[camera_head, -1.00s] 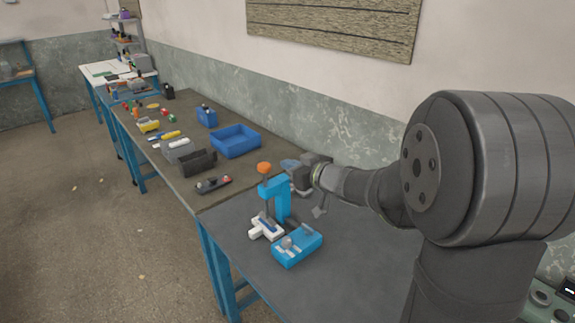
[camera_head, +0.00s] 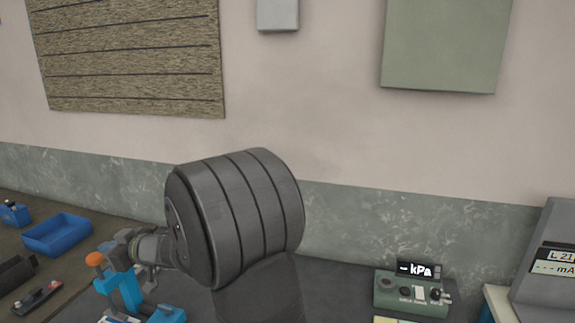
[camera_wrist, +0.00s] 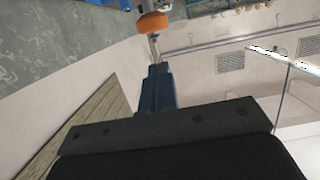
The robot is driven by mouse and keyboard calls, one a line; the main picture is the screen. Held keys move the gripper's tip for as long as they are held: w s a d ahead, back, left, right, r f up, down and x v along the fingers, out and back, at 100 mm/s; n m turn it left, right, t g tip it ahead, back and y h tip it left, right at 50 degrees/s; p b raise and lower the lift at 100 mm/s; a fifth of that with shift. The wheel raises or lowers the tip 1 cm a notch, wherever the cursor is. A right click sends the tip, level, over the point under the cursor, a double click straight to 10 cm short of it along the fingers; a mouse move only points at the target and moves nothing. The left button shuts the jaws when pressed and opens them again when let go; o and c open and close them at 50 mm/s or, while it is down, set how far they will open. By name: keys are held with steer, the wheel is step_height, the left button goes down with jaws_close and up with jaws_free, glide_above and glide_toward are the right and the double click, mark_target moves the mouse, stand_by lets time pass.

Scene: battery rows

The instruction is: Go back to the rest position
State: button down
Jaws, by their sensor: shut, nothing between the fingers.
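My arm fills the middle of the head view, low in front of the wall, and its wrist end is at the left beside a blue hand press (camera_head: 122,285) with an orange knob (camera_head: 95,259). My gripper (camera_wrist: 158,68) shows in the wrist view as a dark body with narrow bluish fingers together and nothing seen between them. The orange knob also shows in the wrist view (camera_wrist: 153,23), just beyond the fingertips; I cannot tell the gap. In the head view my fingers cannot be made out.
A blue bin (camera_head: 58,236) and a small dark item (camera_head: 38,299) lie on the bench at left. A green box (camera_head: 410,295) with a kPa display stands right of my arm. A grey meter (camera_head: 550,262) is at the far right. The wall closes off the back.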

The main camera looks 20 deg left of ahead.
steer(key=shift+x, duration=2.5)
